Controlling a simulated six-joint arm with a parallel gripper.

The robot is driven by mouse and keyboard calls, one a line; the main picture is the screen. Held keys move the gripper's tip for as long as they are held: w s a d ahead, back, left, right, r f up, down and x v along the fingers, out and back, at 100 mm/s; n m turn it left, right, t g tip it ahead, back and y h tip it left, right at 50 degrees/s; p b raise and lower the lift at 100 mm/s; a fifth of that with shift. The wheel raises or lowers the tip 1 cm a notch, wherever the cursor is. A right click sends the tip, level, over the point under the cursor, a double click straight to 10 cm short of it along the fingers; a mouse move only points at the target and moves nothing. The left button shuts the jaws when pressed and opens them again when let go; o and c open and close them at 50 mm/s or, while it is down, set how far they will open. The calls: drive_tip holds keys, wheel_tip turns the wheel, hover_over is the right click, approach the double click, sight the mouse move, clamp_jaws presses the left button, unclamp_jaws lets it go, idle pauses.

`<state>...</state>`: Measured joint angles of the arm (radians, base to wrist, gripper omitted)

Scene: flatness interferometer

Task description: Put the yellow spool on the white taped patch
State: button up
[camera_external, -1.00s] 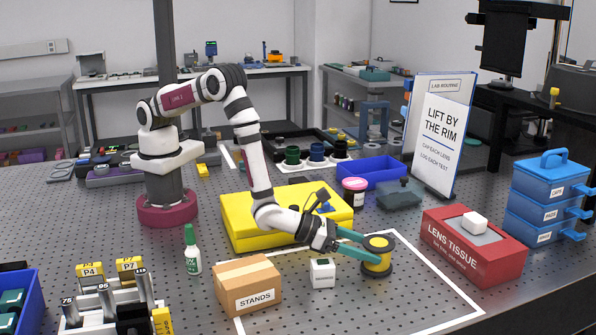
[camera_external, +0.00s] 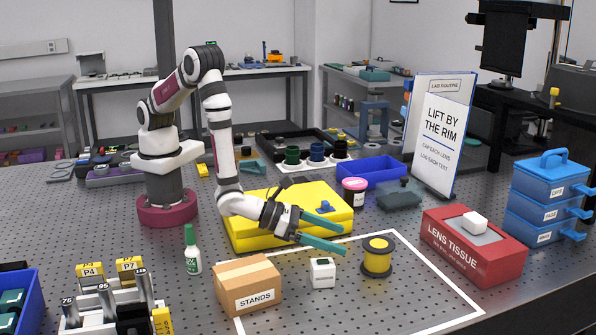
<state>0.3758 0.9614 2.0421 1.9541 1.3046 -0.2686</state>
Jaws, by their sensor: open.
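The yellow spool (camera_external: 377,258) has dark flanges and stands upright on the perforated table, inside the area outlined by white tape (camera_external: 437,268). My gripper (camera_external: 344,241) has two teal fingers, spread apart with nothing between them. It is to the left of the spool and clear of it, in front of the yellow case. The spool is fully visible and nothing touches it.
A small white box (camera_external: 322,273) and the cardboard STANDS box (camera_external: 247,287) are left of the spool. The red LENS TISSUE box (camera_external: 472,250) is to the right. The yellow case (camera_external: 240,232) lies behind my gripper. Free table surrounds the spool.

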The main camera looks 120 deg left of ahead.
drive_tip(key=v, duration=0.4)
drive_tip(key=shift+w, duration=0.1)
drive_tip(key=s+a+r+n+g+y, duration=0.3)
drive_tip(key=s+a+r+n, duration=0.25)
drive_tip(key=a+r, duration=0.2)
drive_tip(key=s+a+r+n+g+y, duration=0.4)
drive_tip(key=a+r+n, duration=0.2)
drive_tip(key=a+r, duration=0.15)
drive_tip(key=s+a+r+n+g+h, duration=0.15)
drive_tip(key=s+n+g+h, duration=0.35)
drive_tip(key=s+n, duration=0.9)
drive_tip(key=s+d+f+g+h, duration=0.1)
drive_tip(key=s+d+h, duration=0.4)
drive_tip(key=s, duration=0.5)
drive_tip(key=d, duration=0.2)
drive_tip(key=shift+s+d+f+h, duration=0.2)
drive_tip(key=shift+s+d+h, duration=0.05)
drive_tip(key=shift+d+h, duration=0.1)
